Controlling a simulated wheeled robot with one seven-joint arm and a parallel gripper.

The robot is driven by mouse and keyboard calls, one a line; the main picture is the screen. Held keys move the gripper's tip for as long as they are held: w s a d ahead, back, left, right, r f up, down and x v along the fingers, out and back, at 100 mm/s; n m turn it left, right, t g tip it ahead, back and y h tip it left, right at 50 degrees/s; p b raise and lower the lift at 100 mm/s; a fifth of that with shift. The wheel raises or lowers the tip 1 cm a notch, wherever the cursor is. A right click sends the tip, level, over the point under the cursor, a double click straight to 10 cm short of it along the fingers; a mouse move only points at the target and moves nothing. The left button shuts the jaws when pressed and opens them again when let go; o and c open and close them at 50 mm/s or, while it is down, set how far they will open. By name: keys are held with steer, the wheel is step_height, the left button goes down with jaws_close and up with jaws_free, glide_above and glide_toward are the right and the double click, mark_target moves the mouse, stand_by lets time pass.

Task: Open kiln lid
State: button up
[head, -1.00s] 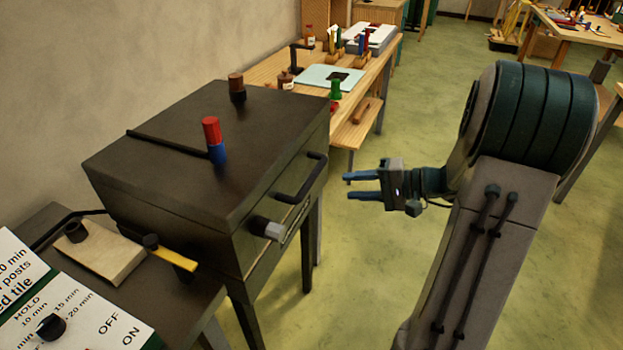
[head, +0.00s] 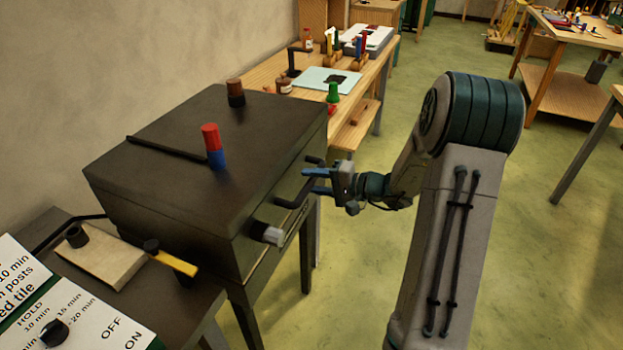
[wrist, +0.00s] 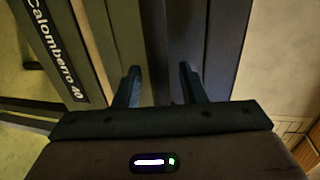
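The dark kiln (head: 215,245) stands at the left on legs, its lid (head: 270,125) shut flat on the body. A dark bar handle (head: 295,196) sticks out from the front of the lid. My gripper (head: 310,181) is at the far part of this handle, fingers pointing at the kiln front. In the wrist view, the fingers (wrist: 160,82) are apart, with dark kiln surfaces beyond them. I cannot tell whether the bar lies between the fingers or whether they touch it. A grey-tipped knob (head: 268,233) sits on the kiln front, nearer the camera.
A control panel (head: 75,310) is at the lower left. A wooden bench (head: 262,78) stands behind.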

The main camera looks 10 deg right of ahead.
steer(key=shift+w+a+f, duration=0.1)
steer(key=shift+w+a, duration=0.15)
steer(key=shift+a, duration=0.1)
steer(key=shift+c, duration=0.3)
